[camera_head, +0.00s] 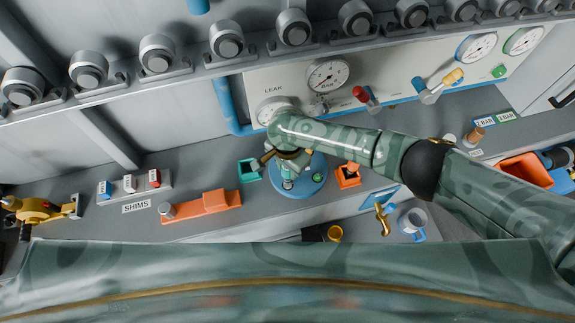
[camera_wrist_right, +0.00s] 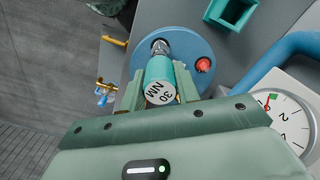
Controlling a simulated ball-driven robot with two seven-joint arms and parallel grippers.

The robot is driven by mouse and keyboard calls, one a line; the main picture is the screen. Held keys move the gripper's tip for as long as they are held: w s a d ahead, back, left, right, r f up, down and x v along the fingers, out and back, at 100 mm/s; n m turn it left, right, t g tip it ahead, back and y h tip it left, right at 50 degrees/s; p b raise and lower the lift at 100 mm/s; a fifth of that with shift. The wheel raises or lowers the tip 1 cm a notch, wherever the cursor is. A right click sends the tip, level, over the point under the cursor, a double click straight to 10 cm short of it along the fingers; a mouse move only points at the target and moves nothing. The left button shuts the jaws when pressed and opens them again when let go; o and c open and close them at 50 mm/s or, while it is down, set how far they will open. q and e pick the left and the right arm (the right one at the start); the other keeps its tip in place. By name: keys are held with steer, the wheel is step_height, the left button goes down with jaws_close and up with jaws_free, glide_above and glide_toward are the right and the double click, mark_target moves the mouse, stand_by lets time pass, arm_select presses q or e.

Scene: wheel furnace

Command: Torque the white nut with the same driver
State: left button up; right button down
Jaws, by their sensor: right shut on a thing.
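My right gripper (camera_head: 288,158) is over the round blue disc (camera_head: 314,161) on the bench. In the right wrist view its fingers (camera_wrist_right: 160,88) are shut around a teal driver (camera_wrist_right: 159,72) whose end cap reads 30 NM. The driver's grey metal end (camera_wrist_right: 161,47) points down at the disc (camera_wrist_right: 190,37); I cannot tell whether it sits on a nut. A red nut-like piece (camera_wrist_right: 203,65) stands on the disc beside the driver, and a green one (camera_head: 317,177) shows in the head view. I cannot make out a white nut. My left gripper is not in view.
A teal square holder (camera_head: 248,171) and an orange holder (camera_head: 347,176) flank the disc. An orange tray (camera_head: 207,203) and a shims rack (camera_head: 132,186) lie left. A gauge panel (camera_head: 328,75) stands behind. A mug (camera_head: 411,222) is at the front right.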

steer(key=shift+f, duration=0.2)
steer(key=c, duration=0.9)
jaws_free()
steer(key=shift+c, duration=0.2)
steer(key=shift+r, duration=0.15)
step_height(320, 180, up, 16)
steer(key=p, duration=0.6)
